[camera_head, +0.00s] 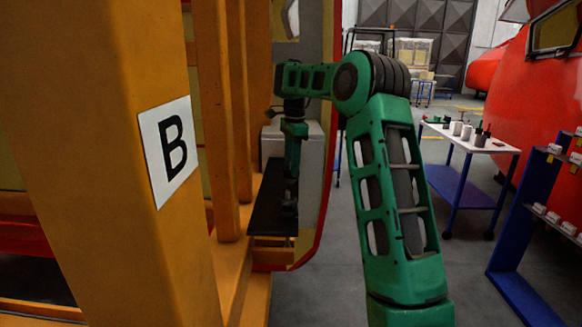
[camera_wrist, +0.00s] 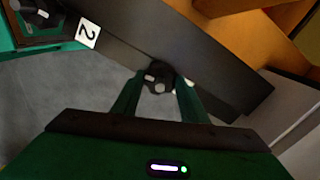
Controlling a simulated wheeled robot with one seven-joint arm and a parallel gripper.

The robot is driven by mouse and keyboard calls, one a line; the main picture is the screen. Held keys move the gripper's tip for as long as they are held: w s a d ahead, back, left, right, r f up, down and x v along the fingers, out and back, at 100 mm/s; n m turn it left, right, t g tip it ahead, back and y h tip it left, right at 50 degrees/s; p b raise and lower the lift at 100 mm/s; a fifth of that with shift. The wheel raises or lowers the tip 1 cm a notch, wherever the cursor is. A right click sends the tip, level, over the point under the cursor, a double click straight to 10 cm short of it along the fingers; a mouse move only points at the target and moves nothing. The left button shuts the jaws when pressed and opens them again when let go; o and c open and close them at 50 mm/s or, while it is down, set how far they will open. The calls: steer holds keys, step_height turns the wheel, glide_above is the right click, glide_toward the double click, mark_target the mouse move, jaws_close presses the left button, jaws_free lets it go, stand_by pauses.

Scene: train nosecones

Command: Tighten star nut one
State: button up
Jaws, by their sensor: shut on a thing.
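A dark star nut (camera_wrist: 158,78) with pale lobe ends sits at the edge of a long black plate (camera_wrist: 215,75) in the wrist view. My gripper (camera_wrist: 158,92) has its two green fingers on either side of this nut and is shut on it. No number label shows beside it. A second star nut (camera_wrist: 36,10) is at the upper left, near a white label (camera_wrist: 88,33) reading 2. In the head view my gripper (camera_head: 290,203) points down at the black plate (camera_head: 265,205); the nut there is too small and dark to make out.
A yellow post (camera_head: 110,230) with a "B" sign (camera_head: 168,150) stands close on the left. A grey box (camera_head: 312,160) is just behind the plate. A white-topped cart (camera_head: 470,137) and blue shelf rack (camera_head: 530,220) stand right. Grey floor lies open between.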

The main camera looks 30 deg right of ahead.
steer(key=shift+d+r, duration=0.1)
steer(key=shift+r, duration=0.05)
steer(key=o, duration=1)
steer(key=shift+o, duration=0.2)
step_height(320, 180, up, 9)
steer(key=shift+w+d+r, duration=0.1)
steer(key=shift+r, duration=0.7)
